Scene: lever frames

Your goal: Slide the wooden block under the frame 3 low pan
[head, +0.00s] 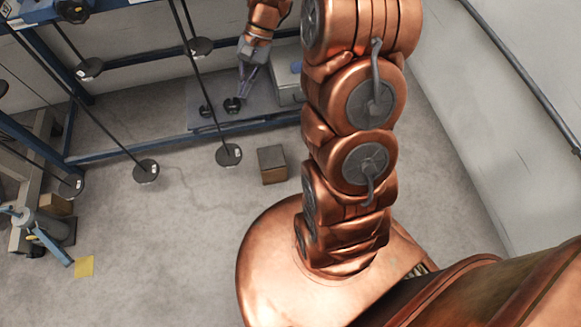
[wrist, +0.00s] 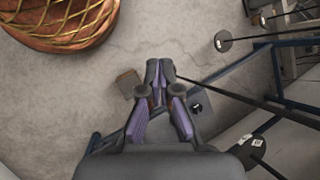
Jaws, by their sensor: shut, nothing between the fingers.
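A wooden block (head: 272,165) with a greyish top stands on the floor right of a low round black pan (head: 228,155) on a rod. The block also shows in the wrist view (wrist: 127,83), left of my fingers. Another low pan (head: 146,171) is further left, and one more (head: 71,187) is at the far left. I cannot read which belongs to frame 3. My gripper (head: 243,92) is shut and empty, above the grey shelf behind the block and apart from it. Its fingertips meet in the wrist view (wrist: 160,70).
A grey low shelf (head: 262,112) carries black round items (head: 232,105) and a light box (head: 287,82). Blue frame beams (head: 105,153) run along the back. A brown block (head: 55,206) and a blue-handled device (head: 48,238) stand at left. The middle floor is clear.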

